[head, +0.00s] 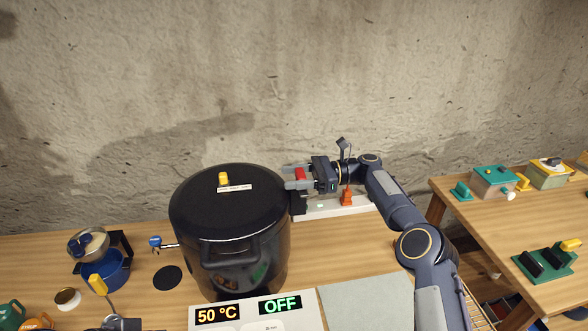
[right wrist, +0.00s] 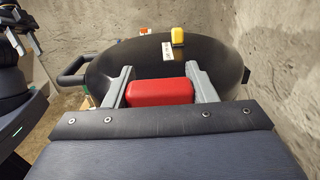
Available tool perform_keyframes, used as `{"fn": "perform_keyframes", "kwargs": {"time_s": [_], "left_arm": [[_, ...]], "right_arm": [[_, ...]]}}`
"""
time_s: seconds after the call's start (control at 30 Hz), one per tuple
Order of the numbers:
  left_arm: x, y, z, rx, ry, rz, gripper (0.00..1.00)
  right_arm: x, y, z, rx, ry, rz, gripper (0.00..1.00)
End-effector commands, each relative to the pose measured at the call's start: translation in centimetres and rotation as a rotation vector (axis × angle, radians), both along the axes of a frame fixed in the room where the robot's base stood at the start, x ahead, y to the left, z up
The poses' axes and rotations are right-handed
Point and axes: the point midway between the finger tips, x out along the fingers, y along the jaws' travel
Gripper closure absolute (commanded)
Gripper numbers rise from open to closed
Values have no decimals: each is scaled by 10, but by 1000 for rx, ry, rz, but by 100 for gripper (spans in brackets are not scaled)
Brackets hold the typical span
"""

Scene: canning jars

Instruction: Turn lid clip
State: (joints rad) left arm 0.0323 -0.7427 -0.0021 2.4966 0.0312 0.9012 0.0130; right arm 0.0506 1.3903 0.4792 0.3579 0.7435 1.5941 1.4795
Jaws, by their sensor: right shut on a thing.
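A large black pot (head: 225,225) with a black lid (head: 210,190) stands on the wooden table. A yellow knob (head: 223,179) and a white label sit on the lid; the knob also shows in the right wrist view (right wrist: 177,36). My right gripper (head: 288,177) is at the pot's right rim, its fingers pointing left. It is shut on a red clip (right wrist: 160,92), with one grey finger on each side.
A display panel (head: 255,312) reading 50 °C and OFF lies in front of the pot. A blue pot (head: 103,270) and a black disc (head: 168,279) are to the left. An orange object (head: 347,196) stands behind my right arm. A second table (head: 480,225) is at right.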

Motion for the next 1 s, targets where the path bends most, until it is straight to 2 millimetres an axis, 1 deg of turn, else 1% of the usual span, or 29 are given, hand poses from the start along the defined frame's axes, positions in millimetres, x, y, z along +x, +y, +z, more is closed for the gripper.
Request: {"fn": "perform_keyframes", "kwargs": {"time_s": [0.03, 0.2, 0.7, 0.73, 0.87, 0.9, 1.0], "left_arm": [[0, 0, 4, 0, 0, 0, 64], [0, 0, 8, 0, 0, 0, 64], [0, 0, 9, 0, 0, 0, 64], [0, 0, 9, 0, 0, 0, 64], [0, 0, 9, 0, 0, 0, 64], [0, 0, 9, 0, 0, 0, 64], [0, 0, 9, 0, 0, 0, 64]], "right_arm": [[0, 1, 1, 0, 0, 8, 72], [0, 1, 0, 0, 0, 27, 72], [-1, 1, -1, 0, 1, 37, 72], [-1, 1, -1, 0, 1, 37, 47], [-1, 1, -1, 0, 1, 37, 30], [-1, 1, -1, 0, 1, 36, 27], [-1, 0, -1, 0, 0, 36, 27]]}}
